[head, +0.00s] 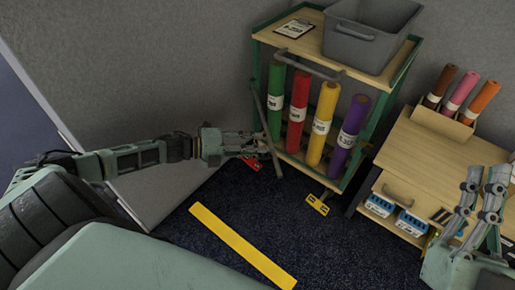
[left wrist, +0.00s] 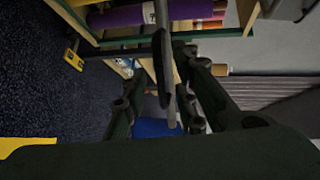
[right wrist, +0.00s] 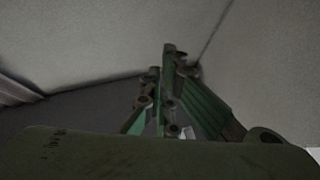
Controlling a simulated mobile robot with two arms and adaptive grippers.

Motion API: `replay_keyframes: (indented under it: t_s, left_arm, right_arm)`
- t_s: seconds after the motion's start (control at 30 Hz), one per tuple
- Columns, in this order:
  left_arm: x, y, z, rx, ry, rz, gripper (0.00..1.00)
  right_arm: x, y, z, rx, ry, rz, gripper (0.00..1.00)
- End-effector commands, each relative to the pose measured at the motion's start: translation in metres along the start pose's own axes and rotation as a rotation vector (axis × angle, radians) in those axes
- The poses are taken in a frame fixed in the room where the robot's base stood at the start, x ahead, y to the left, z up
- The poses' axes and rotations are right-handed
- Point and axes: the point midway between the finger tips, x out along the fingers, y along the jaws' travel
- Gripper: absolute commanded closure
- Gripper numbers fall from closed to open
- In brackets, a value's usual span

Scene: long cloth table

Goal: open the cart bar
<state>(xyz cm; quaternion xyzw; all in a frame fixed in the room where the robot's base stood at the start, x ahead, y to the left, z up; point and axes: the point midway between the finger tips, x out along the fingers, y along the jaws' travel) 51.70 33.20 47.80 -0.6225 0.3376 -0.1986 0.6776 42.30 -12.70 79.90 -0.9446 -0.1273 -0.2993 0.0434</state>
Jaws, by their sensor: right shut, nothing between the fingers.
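The cart (head: 330,62) stands at the back centre, with a wooden top and green frame. A thin dark bar (head: 273,159) slants down at its left front corner. My left gripper (head: 264,143) is at this bar, fingers pointing right. In the left wrist view the dark bar (left wrist: 163,60) runs between my spread fingers (left wrist: 158,112); I cannot tell whether they touch it. My right gripper (head: 487,190) is shut and empty, raised at the lower right, away from the cart. The right wrist view shows its fingers (right wrist: 170,75) close together against grey walls.
Green, red, yellow and purple rolls (head: 320,122) stand in the cart. A grey handle (head: 308,66) crosses its front top edge. A grey bin (head: 368,34) and clipboard (head: 295,28) are on top. A wooden cabinet (head: 430,160) stands right. Yellow tape (head: 240,244) marks open floor.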

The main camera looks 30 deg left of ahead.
Motion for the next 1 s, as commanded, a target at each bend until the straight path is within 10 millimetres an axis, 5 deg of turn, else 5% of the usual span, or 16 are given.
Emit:
replay_keyframes:
  t_s: [0.53, 0.83, 1.0]
  left_arm:
    - [0.014, 0.0, 0.0, -0.001, 0.0, 0.0, 0.74]
    - [0.014, 0.0, 0.0, -0.001, -0.001, 0.0, 1.0]
    - [0.014, 0.0, 0.0, -0.002, -0.001, 0.001, 1.0]
  right_arm:
    - [-0.001, -0.002, -0.02, 0.004, 0.099, -0.004, 1.0]
    - [-0.001, -0.002, -0.019, 0.004, 0.098, -0.004, 1.0]
    - [-0.001, -0.002, -0.019, 0.004, 0.098, -0.004, 1.0]
